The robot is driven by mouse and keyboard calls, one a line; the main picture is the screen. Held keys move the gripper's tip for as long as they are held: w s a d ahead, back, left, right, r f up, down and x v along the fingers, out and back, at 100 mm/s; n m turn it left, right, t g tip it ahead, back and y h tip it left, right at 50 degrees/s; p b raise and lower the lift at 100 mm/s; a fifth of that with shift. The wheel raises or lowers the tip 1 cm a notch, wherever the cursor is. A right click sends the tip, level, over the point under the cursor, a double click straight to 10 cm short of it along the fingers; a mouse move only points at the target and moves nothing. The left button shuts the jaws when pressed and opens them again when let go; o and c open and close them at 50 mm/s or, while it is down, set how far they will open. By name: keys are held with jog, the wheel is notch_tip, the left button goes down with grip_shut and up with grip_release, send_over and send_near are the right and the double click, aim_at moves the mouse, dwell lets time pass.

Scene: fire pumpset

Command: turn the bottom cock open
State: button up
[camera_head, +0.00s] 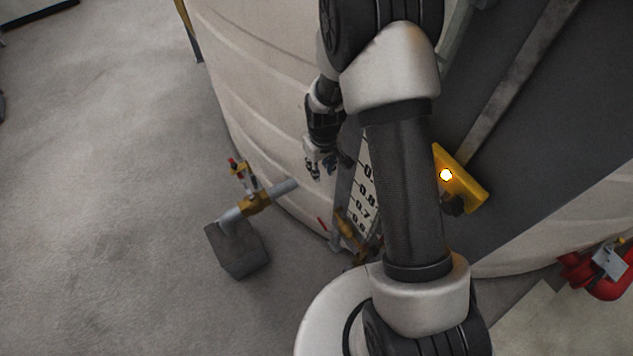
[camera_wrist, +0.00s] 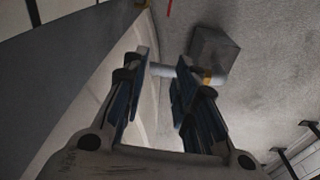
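A brass fitting (camera_head: 347,222) with a small red lever (camera_head: 322,224) sits low beside the gauge scale; it looks like the bottom cock, but my arm hides part of this area. A red strip, likely that lever, shows at the top edge of the wrist view (camera_wrist: 170,8). My gripper (camera_head: 326,170) hangs beside the tank wall, above and apart from the lever. In the wrist view my gripper's two fingers (camera_wrist: 163,60) are spread apart with nothing between them.
A pipe with a yellow valve (camera_head: 254,204) leaves the tank above a grey block (camera_head: 238,250). The numbered scale (camera_head: 366,192) stands right of my gripper. A yellow box (camera_head: 461,181) and red pipework (camera_head: 602,275) are farther right.

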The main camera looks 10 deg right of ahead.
jog(key=g+p, duration=0.1)
jog(key=p, duration=0.1)
send_near(322, 223)
jog(key=shift+n, duration=0.4)
notch_tip(322, 223, down, 8)
jog(key=b, duration=0.5)
jog(key=shift+w+f, duration=0.1)
jog(key=shift+f, duration=0.1)
jog(key=shift+c, duration=0.2)
grip_shut()
